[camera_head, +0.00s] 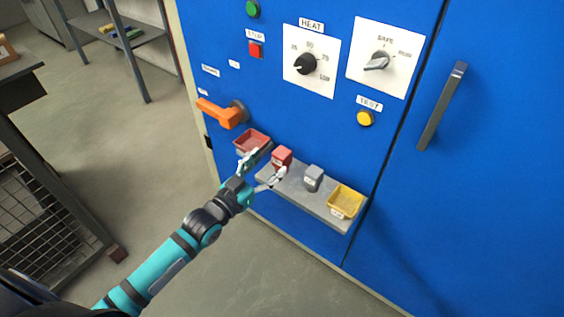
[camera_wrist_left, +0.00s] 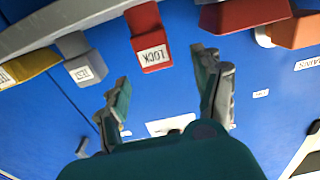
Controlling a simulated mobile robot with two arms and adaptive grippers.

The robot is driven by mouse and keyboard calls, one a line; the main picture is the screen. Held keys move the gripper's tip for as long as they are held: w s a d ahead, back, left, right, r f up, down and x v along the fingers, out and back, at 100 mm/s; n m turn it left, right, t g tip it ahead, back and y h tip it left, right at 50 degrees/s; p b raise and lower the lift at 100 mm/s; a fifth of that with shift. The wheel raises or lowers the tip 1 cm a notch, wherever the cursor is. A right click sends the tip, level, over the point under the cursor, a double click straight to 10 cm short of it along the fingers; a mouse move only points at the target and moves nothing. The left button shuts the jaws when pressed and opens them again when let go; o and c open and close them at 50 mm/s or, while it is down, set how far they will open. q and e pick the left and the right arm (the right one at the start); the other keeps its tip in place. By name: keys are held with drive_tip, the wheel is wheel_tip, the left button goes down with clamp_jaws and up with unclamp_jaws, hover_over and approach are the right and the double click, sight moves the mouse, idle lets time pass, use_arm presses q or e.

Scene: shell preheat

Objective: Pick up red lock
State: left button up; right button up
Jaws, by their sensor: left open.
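The red lock (camera_head: 281,156) is a small red block on the grey shelf (camera_head: 300,191) of the blue cabinet. In the left wrist view the red lock (camera_wrist_left: 149,32) hangs upside down in the picture, with a white label reading LOCK. My left gripper (camera_head: 269,165) is open and empty, with its fingertips close to the lock in the head view. In the left wrist view the open fingers of the gripper (camera_wrist_left: 165,85) lie below the lock in the picture, with a gap to it. I cannot tell whether anything touches. My right gripper is not in view.
A red tray (camera_head: 252,141) is left of the lock. A grey labelled block (camera_head: 314,177) and a yellow tray (camera_head: 345,201) are to its right. An orange handle (camera_head: 220,111) sticks out at upper left. Knobs and buttons sit above the shelf.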

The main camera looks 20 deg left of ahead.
sight(277, 158)
use_arm(q)
drive_tip(key=shift+b+x, duration=0.5)
drive_tip(key=shift+x, duration=2.6)
drive_tip(key=shift+d+f, duration=0.1)
drive_tip(key=shift+d, duration=0.05)
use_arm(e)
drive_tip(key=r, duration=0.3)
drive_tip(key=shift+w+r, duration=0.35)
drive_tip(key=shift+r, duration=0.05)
use_arm(q)
drive_tip(key=shift+s, duration=0.1)
drive_tip(key=shift+c, duration=0.2)
drive_tip(key=c, duration=1.2)
drive_tip(key=shift+c, duration=0.3)
